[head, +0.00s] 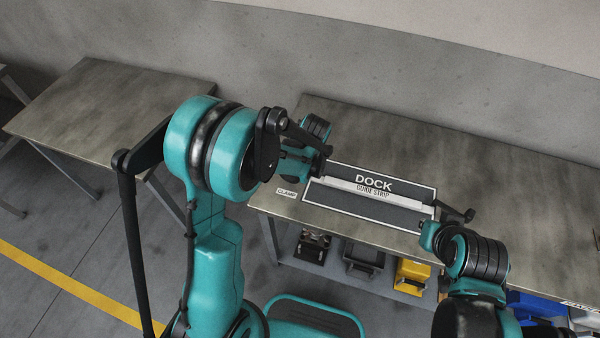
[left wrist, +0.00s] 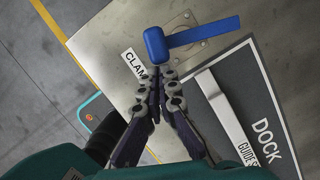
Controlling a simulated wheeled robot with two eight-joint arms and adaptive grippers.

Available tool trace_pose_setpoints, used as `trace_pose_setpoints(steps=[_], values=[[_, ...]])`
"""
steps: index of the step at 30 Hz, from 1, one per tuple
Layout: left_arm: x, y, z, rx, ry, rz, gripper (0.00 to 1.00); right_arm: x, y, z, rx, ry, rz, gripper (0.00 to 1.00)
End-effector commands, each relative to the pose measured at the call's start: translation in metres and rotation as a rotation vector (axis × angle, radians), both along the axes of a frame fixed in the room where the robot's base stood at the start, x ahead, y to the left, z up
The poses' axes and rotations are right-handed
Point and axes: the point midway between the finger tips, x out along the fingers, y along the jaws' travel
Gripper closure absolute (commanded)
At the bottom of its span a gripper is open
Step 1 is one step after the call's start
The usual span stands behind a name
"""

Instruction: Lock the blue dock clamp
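The blue dock clamp shows in the left wrist view as a rounded blue handle (left wrist: 156,45) with a flat blue bar (left wrist: 205,32) reaching right over a metal base plate on the table. My left gripper (left wrist: 162,72) has its fingertips drawn together just below the handle, with nothing visible between them. Whether they touch the handle I cannot tell. In the head view my left gripper (head: 322,156) is at the left end of the dock, and the clamp is hidden there. My right gripper (head: 458,212) is near the dock's right end; its fingers are too small to read.
The dock board (head: 400,216) with a pale guide strip lies on the table (head: 480,180), beside a CLAMP label (head: 286,192). Another table (head: 90,100) stands at left.

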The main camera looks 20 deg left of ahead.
Motion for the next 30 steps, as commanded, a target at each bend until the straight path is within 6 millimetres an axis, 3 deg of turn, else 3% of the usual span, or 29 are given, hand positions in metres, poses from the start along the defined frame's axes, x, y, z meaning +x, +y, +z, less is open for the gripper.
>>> trace_pose_setpoints(steps=[12,30], values=[[-0.005,0.024,-0.001,0.002,-0.001,-0.391,1.0,0.0,0.0,-0.013,0.0,0.0,0.0,1.0],[0.0,0.047,0.0,0.0,0.0,-0.385,1.0,0.0,0.0,-0.022,0.0,0.0,0.0,1.0]])
